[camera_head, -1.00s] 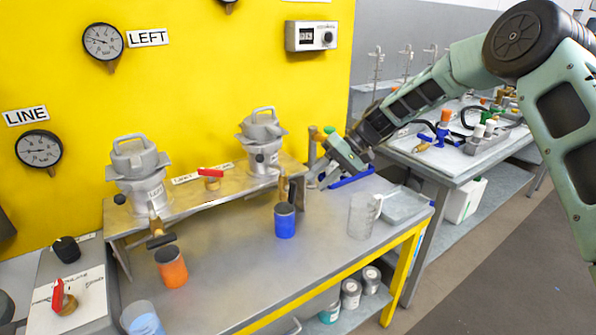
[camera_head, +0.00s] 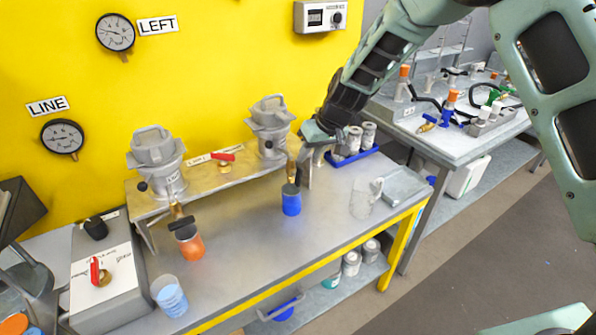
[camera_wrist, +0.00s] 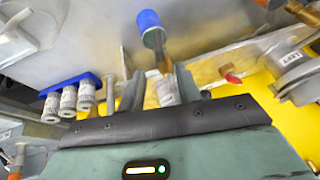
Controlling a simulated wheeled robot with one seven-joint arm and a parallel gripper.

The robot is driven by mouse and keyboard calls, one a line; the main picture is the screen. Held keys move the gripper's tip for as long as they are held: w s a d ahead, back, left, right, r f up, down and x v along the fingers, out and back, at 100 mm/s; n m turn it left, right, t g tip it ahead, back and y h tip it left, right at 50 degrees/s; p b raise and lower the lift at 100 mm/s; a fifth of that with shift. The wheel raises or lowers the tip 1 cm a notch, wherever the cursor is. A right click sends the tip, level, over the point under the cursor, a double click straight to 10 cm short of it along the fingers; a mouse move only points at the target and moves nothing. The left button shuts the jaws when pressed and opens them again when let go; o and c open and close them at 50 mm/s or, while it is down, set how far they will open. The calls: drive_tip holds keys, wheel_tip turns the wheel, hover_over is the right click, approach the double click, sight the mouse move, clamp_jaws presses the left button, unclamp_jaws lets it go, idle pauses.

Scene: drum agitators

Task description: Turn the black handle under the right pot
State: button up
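The right pot (camera_head: 270,128) is a grey lidded vessel on the metal shelf against the yellow wall. A brass valve (camera_head: 292,170) hangs under it, above a blue cup (camera_head: 291,204). My gripper (camera_head: 306,165) is at the valve's right side, fingers pointing down. In the wrist view the fingers are apart, and the brass valve (camera_wrist: 162,58) shows between or just beyond them, with the blue cup (camera_wrist: 149,22) past it. I cannot make out the black handle there clearly, nor any contact. The left pot (camera_head: 155,150) has its own black handle (camera_head: 181,223) above an orange cup.
Small labelled jars (camera_head: 355,140) stand in a blue tray close behind my gripper. A red-handled valve (camera_head: 224,157) sits on the shelf between the pots. A clear jug (camera_head: 362,200) stands to the right. The front middle of the bench is clear.

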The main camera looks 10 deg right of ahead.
sight(296, 177)
drive_tip(key=p+x, duration=0.2)
drive_tip(key=x, duration=0.8)
drive_tip(key=shift+f, duration=0.15)
drive_tip(key=shift+a, duration=0.1)
clamp_jaws()
